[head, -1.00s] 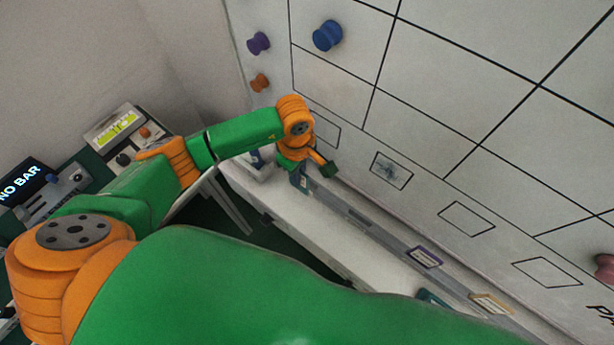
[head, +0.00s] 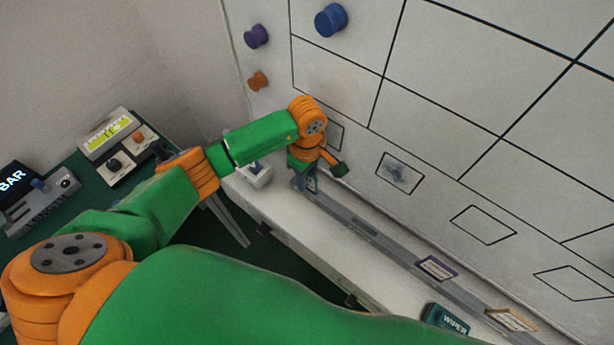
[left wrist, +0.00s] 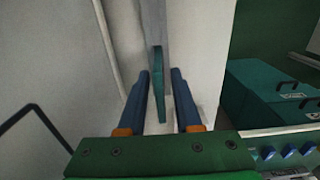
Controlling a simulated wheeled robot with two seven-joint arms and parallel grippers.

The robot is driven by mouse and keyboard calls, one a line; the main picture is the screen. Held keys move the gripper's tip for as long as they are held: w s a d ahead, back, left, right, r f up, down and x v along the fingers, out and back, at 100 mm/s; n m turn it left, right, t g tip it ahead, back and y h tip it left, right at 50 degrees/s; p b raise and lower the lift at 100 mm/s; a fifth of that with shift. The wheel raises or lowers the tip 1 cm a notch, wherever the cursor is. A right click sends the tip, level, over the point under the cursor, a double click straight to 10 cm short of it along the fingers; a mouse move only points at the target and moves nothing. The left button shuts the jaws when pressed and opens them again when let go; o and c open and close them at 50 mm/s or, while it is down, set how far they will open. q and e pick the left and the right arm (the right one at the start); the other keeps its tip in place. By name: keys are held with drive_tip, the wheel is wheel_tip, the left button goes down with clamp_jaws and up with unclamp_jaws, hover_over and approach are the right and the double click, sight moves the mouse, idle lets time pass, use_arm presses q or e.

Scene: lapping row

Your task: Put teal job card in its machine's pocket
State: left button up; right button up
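The teal job card (left wrist: 157,85) is seen nearly edge-on in the left wrist view, upright on the grey rail (left wrist: 181,35). My left gripper (left wrist: 163,76) has its two blue fingers apart, one on each side of the card's lower part. The card is closer to the left finger, with a gap to the right one. In the head view my left gripper (head: 303,184) points down at the far end of the rail (head: 372,236), and hides most of the card. No pocket is clearly identifiable. My right gripper is not in view.
A purple-framed card (head: 437,267) and an orange-framed card (head: 510,319) stand farther along the rail. A teal wiper (head: 447,318) lies on the white ledge. The white board (head: 440,110) with outlined boxes rises behind. Control boxes (head: 122,148) stand at left.

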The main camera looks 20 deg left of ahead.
use_arm(q)
drive_tip(key=shift+r+p, duration=0.25)
drive_tip(key=shift+p, duration=0.05)
wheel_tip(320, 180, up, 12)
drive_tip(key=shift+b, duration=1.25)
